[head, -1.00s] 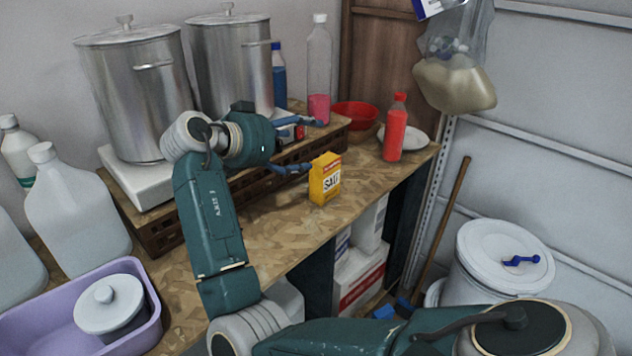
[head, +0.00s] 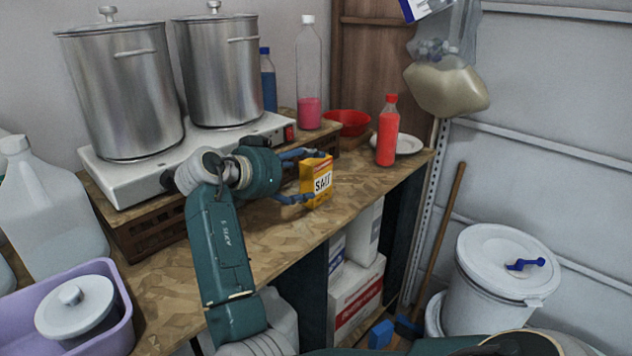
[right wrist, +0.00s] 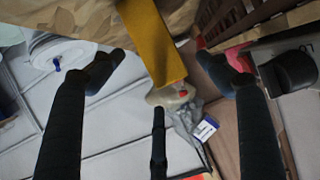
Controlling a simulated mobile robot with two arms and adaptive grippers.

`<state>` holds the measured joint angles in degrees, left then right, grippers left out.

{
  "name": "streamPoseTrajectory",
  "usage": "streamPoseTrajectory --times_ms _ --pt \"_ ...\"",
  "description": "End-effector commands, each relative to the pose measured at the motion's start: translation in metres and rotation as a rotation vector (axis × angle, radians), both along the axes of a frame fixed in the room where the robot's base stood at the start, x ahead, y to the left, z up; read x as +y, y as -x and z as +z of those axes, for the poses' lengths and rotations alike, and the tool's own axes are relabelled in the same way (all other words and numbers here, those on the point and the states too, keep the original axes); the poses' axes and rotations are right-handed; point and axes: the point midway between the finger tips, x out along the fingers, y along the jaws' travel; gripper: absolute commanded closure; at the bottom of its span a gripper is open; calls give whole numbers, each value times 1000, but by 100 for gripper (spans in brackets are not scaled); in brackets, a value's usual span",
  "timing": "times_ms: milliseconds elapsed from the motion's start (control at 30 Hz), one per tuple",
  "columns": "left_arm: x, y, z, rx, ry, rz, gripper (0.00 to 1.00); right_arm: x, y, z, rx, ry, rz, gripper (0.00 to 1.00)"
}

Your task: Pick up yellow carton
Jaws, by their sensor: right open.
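The yellow carton (head: 318,183), marked SALT with a red top band, stands upright on the wooden worktop (head: 240,243) near its front edge. In the right wrist view the carton (right wrist: 154,42) lies between the two spread fingers (right wrist: 163,70), with a gap visible on both sides. I see no grip on it. My left gripper is not in view.
Left of the carton are a white hotplate (head: 147,180) and two steel pots (head: 123,95). Behind it are a clear bottle with pink liquid (head: 309,80) and a red bowl (head: 347,122); to the right, a red bottle (head: 387,135). A white lidded bucket (head: 490,290) stands below right.

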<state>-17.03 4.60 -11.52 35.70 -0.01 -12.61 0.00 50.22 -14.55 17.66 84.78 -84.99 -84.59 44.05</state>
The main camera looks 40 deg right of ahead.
Motion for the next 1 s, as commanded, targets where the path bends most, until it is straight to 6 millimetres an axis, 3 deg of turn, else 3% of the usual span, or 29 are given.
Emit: streamPoseTrajectory --times_ms 533,800,1000 --pt "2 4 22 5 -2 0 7 -63 -7 -20 2 1 -2 24" --pt "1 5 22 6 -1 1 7 -67 -9 -24 0 0 1 24" --pt "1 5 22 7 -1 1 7 -67 -9 -24 -1 0 1 62"
